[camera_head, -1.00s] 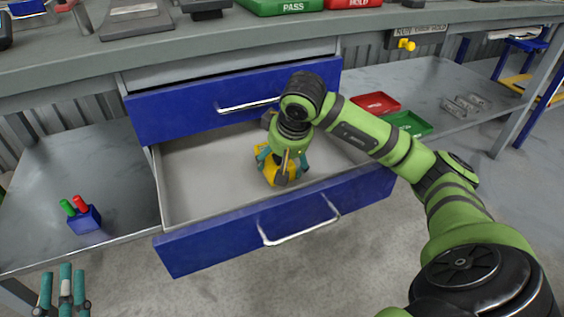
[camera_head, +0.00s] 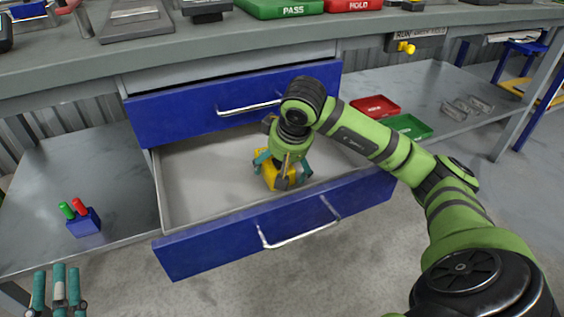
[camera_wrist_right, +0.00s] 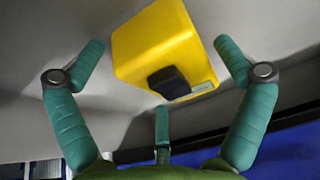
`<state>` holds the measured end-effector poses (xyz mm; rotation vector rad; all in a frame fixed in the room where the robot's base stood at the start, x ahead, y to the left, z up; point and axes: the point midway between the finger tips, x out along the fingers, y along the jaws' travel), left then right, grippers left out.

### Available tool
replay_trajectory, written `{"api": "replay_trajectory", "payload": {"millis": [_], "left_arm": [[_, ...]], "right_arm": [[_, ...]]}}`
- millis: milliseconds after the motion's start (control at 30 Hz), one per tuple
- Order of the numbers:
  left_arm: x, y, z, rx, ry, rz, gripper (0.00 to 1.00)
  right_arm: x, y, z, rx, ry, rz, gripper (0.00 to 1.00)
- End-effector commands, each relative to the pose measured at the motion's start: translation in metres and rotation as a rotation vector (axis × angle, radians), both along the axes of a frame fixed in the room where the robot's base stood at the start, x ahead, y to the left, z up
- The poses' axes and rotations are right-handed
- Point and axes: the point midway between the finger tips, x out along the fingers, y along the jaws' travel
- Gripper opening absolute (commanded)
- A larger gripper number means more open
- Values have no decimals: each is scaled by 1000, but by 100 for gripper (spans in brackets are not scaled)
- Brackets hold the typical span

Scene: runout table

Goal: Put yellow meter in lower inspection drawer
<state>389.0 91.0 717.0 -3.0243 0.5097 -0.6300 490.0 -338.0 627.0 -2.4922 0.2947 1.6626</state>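The yellow meter (camera_head: 270,171) is inside the open lower inspection drawer (camera_head: 190,190), toward its right half. It is a yellow box with a black part, seen close in the right wrist view (camera_wrist_right: 160,47). My right gripper (camera_head: 283,172) reaches down into the drawer around the meter. In the right wrist view its teal fingers (camera_wrist_right: 160,75) are spread, with gaps between the side fingers and the meter. My left gripper (camera_head: 59,285) is at the bottom left, its teal fingers pointing up, apart and empty.
The upper blue drawer (camera_head: 180,108) sits above, nearly shut. A blue block with green and red pegs (camera_head: 84,222) stands on the left shelf. Red (camera_head: 376,105) and green (camera_head: 410,126) trays lie on the right shelf. The drawer's left half is clear.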

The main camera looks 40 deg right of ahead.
Motion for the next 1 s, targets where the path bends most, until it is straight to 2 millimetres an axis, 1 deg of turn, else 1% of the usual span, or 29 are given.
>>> {"api": "replay_trajectory", "payload": {"millis": [233,300,367,467,533,667,867,1000], "left_arm": [[1,0,0,2,9,0,30],[6,3,-7,17,48,11,30],[10,5,-17,31,98,20,30],[16,9,-36,57,200,37,30],[19,13,-52,81,284,52,30],[21,22,-83,121,441,78,30],[13,38,-129,178,681,113,30],[1,49,-158,214,837,135,30]], "right_arm": [[0,0,2,0,0,0,100],[0,0,3,0,0,0,100],[-2,0,11,-1,-3,0,100],[-6,1,23,-1,-4,-1,100],[-11,2,33,-3,-3,0,100],[-18,4,51,-2,-4,0,100],[-28,7,77,-1,-4,0,100],[-35,8,94,-1,-3,-1,100]]}}
